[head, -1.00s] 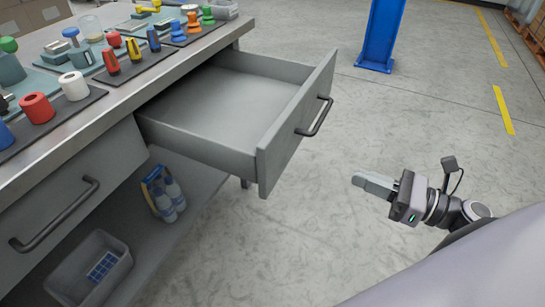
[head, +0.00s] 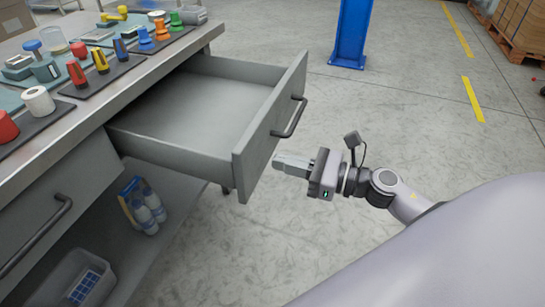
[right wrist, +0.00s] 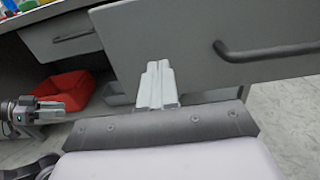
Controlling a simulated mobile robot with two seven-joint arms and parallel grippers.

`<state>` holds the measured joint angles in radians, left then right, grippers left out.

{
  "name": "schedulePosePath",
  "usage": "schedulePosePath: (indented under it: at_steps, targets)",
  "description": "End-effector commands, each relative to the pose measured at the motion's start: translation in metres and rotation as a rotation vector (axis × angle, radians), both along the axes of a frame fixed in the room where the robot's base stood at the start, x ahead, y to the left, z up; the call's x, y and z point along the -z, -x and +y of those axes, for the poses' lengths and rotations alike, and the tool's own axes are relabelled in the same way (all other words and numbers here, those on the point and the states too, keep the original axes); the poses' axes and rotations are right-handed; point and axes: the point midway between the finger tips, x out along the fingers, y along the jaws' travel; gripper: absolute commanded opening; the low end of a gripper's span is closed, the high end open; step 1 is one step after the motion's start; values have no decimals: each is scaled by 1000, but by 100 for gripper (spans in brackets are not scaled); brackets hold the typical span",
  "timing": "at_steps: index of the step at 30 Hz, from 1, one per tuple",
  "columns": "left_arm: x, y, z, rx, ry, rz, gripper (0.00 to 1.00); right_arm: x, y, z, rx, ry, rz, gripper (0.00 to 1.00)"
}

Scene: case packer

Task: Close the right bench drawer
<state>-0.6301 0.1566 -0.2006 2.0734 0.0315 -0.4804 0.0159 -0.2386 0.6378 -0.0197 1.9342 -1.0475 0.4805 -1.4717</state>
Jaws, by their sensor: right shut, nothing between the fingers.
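The right bench drawer (head: 205,105) is pulled well out of the bench and is empty inside. Its grey front (head: 262,140) carries a dark bar handle (head: 291,118). My right gripper (head: 279,163) is shut and empty, just outside the front and below the handle. In the right wrist view, my right fingers (right wrist: 157,75) point at the drawer front (right wrist: 185,40), left of the handle (right wrist: 268,52). I cannot tell whether they touch it. My left gripper (right wrist: 70,90) shows small at the left of that view; its jaws are unclear.
The bench top (head: 105,92) holds several coloured tools and parts. Below are bottles (head: 148,210) and a grey bin (head: 65,275); a red bin (right wrist: 72,90) shows in the wrist view. A blue post (head: 352,32) stands behind.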

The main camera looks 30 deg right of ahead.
Motion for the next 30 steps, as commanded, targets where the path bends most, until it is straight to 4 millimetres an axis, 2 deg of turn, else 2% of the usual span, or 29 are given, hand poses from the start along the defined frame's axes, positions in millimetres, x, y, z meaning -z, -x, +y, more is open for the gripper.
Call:
schedulePosePath:
  at_steps: [7, 25, 30]
  targets:
    - [-2, 1, 3, -14, 3, 5, 40, -1, -19, 15, 1, -1, -1, 0]
    - [0, 1, 2, -16, 7, 6, 40, 0, -24, 21, 1, -1, -1, 0]
    - [-2, 0, 2, -13, 6, 4, 40, -1, -35, 30, 0, -1, -2, 0]
